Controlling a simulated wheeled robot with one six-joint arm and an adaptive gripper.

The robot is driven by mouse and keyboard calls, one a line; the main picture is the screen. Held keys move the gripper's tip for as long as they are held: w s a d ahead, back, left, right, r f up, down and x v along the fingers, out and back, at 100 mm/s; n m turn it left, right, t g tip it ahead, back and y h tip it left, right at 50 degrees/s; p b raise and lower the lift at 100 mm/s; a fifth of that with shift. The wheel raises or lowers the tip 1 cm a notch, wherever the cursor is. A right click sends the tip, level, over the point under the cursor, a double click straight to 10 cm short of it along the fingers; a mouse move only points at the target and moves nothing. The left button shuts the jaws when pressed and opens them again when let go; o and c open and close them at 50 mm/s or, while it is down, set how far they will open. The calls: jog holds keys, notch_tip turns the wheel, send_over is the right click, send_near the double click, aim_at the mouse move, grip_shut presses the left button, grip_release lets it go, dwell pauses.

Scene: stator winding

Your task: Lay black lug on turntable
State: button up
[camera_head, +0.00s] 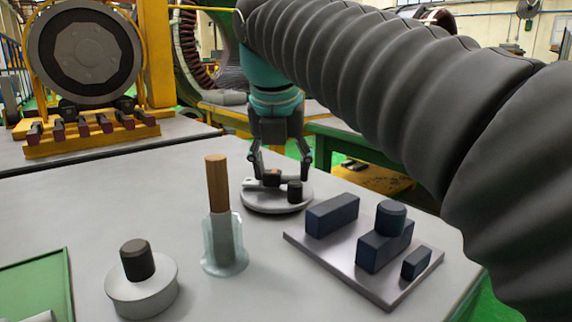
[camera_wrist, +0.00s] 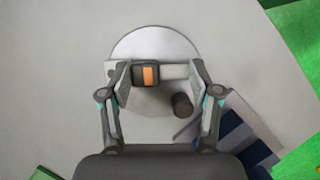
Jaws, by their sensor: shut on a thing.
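The turntable (camera_head: 262,203) is a pale round disc on the grey table, also seen in the wrist view (camera_wrist: 138,45). A short black peg (camera_head: 295,192) stands upright on its right side and shows in the wrist view (camera_wrist: 182,105). The lug appears as a dark block with an orange stripe (camera_wrist: 145,75) on a pale bar, low over the turntable; in the head view it is small (camera_head: 271,178). My gripper (camera_head: 280,178) points down, its fingers (camera_wrist: 160,78) at either side of the lug. I cannot tell whether the lug touches the disc.
A tray (camera_head: 345,268) with dark blue blocks stands right of the turntable. A wooden rod (camera_head: 217,185) stands upright in a glassy holder (camera_head: 224,250) at front left. A round metal base (camera_head: 140,295) with a black cylinder (camera_head: 137,260) and a green mat (camera_head: 40,285) are farther left.

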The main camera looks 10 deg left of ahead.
jog(key=shift+f, duration=0.25)
jog(key=o, duration=1.3)
jog(key=shift+o, duration=0.2)
jog(key=v, duration=1.2)
